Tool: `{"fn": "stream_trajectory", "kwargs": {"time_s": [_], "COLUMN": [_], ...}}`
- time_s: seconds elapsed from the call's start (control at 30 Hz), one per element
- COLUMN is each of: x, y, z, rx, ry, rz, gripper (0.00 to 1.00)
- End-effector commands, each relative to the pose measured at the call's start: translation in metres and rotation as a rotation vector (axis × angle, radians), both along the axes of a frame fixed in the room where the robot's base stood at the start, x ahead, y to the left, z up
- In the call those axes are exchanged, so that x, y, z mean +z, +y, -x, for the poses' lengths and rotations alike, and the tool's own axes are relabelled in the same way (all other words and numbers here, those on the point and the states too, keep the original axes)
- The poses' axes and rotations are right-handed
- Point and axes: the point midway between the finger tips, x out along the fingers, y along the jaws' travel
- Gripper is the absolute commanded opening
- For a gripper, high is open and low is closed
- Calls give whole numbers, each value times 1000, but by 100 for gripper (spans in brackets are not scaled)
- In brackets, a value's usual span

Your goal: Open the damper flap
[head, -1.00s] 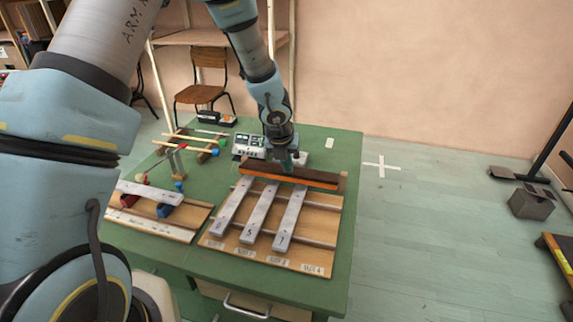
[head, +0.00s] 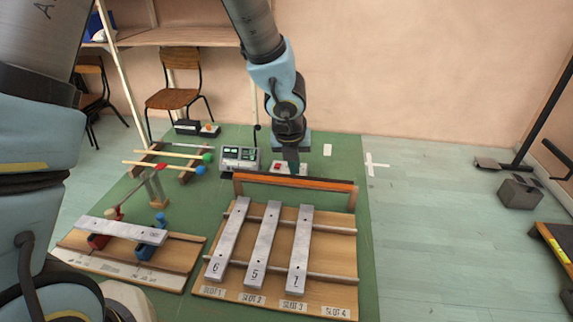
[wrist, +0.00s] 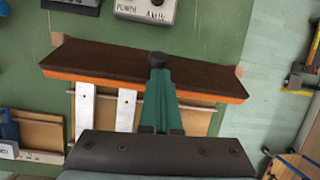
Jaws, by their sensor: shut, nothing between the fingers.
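The damper flap (head: 325,185) is a long dark-brown board with an orange strip. It lies across the far end of the bar frame. In the wrist view the flap (wrist: 100,62) crosses the picture, with its orange edge on the side near the bars. My gripper (head: 292,167) is shut and empty, pointing down at the flap's middle. In the wrist view its teal fingers (wrist: 157,62) overlap the flap and end in a dark round tip. I cannot tell whether they touch it. The flap looks down over the far bar ends.
Three numbered metal bars (head: 264,245) lie on the wooden frame (head: 335,240); the labelled slot 4 is empty. A grey meter box (head: 240,158) stands behind left. Mallets (head: 175,160) and a smaller stand (head: 185,250) are at left.

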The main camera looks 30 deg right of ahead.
Motion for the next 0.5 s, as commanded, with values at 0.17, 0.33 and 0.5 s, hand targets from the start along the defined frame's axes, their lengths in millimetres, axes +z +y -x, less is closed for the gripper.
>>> {"fn": "stream_trajectory", "kwargs": {"time_s": [0.17, 0.33, 0.5], "x": [3, 6, 6], "y": [-4, -12, -21], "z": [-8, -17, -26], "rx": [4, 3, 3], "ry": [2, 3, 3], "rz": [-5, -6, -6], "gripper": [0, 0, 0]}}
